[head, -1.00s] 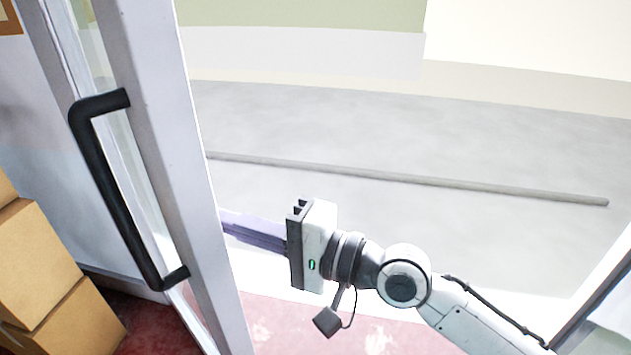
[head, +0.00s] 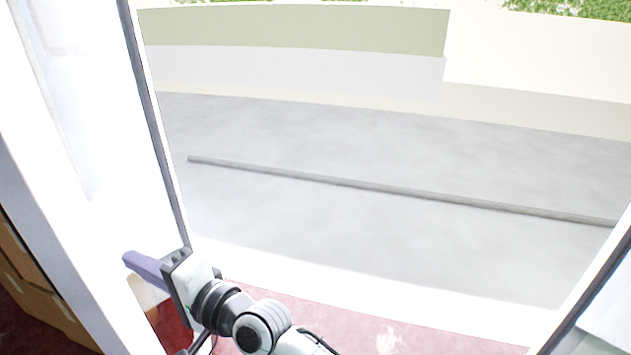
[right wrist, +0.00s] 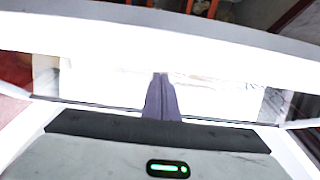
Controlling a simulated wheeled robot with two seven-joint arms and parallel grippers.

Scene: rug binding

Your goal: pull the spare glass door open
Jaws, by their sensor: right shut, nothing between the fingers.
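The glass door (head: 40,215) stands open at the left of the head view, its white-framed leaf angled beside a wide clear opening. Its black handle is out of view. My right gripper (head: 130,259) is shut and empty, its purple fingers pointing left at the door's pane side, low down. I cannot tell whether they touch it. In the right wrist view the shut fingers (right wrist: 160,80) point toward a bright glazed panel below a white bar (right wrist: 160,42). My left gripper is not in view.
Brown boxes (head: 35,300) stand at the lower left, beyond the door's frame. The red floor (head: 330,315) is at the bottom. Outside, grey pavement (head: 400,160) carries a long thin grey strip (head: 400,193). Another dark-edged frame (head: 590,290) bounds the opening at right.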

